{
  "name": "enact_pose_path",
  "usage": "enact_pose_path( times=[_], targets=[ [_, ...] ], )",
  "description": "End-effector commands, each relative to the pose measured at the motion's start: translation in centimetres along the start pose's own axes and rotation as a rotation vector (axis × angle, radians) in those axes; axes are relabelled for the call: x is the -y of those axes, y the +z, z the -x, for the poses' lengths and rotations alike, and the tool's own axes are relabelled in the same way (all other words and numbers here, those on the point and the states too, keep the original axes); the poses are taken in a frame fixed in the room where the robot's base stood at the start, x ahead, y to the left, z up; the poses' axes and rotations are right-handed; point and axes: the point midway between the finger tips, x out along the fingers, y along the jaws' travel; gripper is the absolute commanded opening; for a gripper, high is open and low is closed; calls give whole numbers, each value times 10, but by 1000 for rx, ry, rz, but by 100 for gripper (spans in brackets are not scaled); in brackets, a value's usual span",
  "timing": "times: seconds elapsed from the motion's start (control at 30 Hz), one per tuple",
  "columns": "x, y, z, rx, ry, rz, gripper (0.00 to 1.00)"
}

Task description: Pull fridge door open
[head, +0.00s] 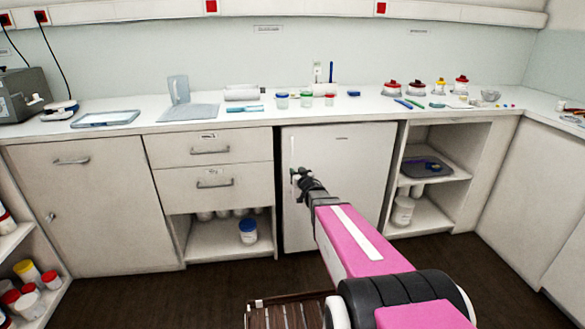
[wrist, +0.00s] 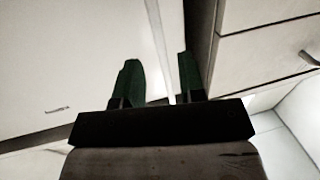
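The fridge door (head: 350,175) is a plain white panel under the counter and looks shut. A slim upright handle (head: 293,149) runs along its left edge, partly hidden by my gripper. My gripper (head: 299,177) is at the door's left side, at the handle. In the wrist view, the two dark green fingers of my gripper (wrist: 160,75) stand apart, with the pale handle bar (wrist: 163,50) between them and a gap visible on the left side. The door face (wrist: 75,60) fills the left of that view. I cannot tell whether a finger touches the bar.
Drawers (head: 210,168) stand left of the fridge, above an open shelf with a blue-lidded jar (head: 248,231). Open shelves (head: 425,218) stand to the right. A wooden slatted thing (head: 287,313) is low in front.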

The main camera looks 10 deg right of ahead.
Motion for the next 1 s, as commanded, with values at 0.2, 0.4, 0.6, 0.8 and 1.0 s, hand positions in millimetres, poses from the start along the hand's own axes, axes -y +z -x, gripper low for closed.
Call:
enact_pose_path(
  times=[0.2,0.4,0.6,0.8,1.0],
  targets=[
    [0,1,-43,-1,-1,0,37],
    [0,0,-58,0,0,0,37],
    [0,0,-58,1,1,0,37],
    [0,0,-58,0,1,0,0],
    [0,0,-57,0,-2,1,0]
  ],
)
